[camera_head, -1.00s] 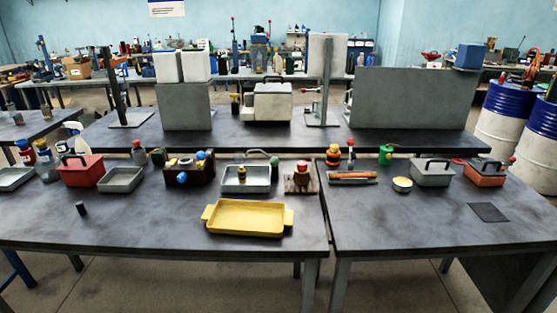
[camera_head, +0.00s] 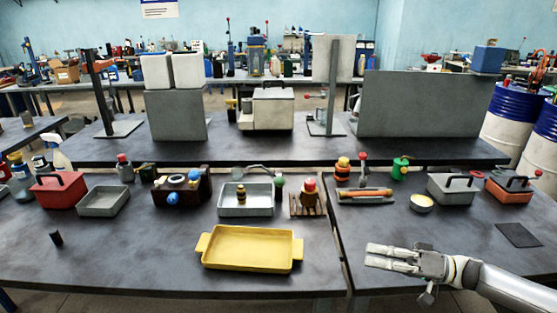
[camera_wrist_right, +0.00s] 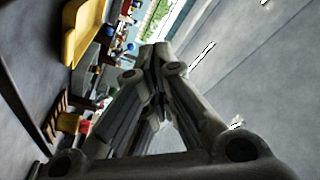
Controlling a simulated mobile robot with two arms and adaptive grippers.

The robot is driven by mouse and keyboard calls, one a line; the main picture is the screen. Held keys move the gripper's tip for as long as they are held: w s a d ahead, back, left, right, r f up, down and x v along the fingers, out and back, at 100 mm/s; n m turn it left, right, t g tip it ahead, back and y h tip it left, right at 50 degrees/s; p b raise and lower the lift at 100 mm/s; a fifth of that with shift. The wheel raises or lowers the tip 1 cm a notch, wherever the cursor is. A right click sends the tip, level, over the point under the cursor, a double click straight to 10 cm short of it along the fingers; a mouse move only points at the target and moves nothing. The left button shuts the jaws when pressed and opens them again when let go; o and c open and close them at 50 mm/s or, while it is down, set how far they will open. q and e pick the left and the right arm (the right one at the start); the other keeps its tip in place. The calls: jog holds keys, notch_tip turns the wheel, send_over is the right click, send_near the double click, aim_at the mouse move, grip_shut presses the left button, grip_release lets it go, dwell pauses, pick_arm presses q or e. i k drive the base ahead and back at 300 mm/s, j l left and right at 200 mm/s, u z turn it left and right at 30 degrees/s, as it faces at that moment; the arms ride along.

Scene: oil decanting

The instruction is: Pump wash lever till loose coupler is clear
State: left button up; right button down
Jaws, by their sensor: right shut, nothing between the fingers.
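A small dark and brass-coloured fitting (camera_head: 241,194), which looks like the loose coupler, stands upright in a grey metal tray (camera_head: 228,211). Behind that tray a curved grey bar ends in a green knob (camera_head: 279,181); it looks like the wash lever. Whether the fitting is dirty is too small to tell. My right gripper (camera_head: 372,256) is shut and empty over the front of the right table, right of the yellow tray and well apart from the lever. Its closed fingers (camera_wrist_right: 157,75) also show in the right wrist view. My left gripper is out of view.
A yellow tray (camera_head: 248,248) lies at the front of the left table. A red-topped fitting (camera_head: 309,188) stands on a wooden rack. An orange part (camera_head: 364,193), a round tin (camera_head: 421,203) and grey and red boxes stand farther right. A dark mat (camera_head: 518,235) lies flat.

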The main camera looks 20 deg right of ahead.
aim_at(280, 182)
jog(key=i, duration=1.4)
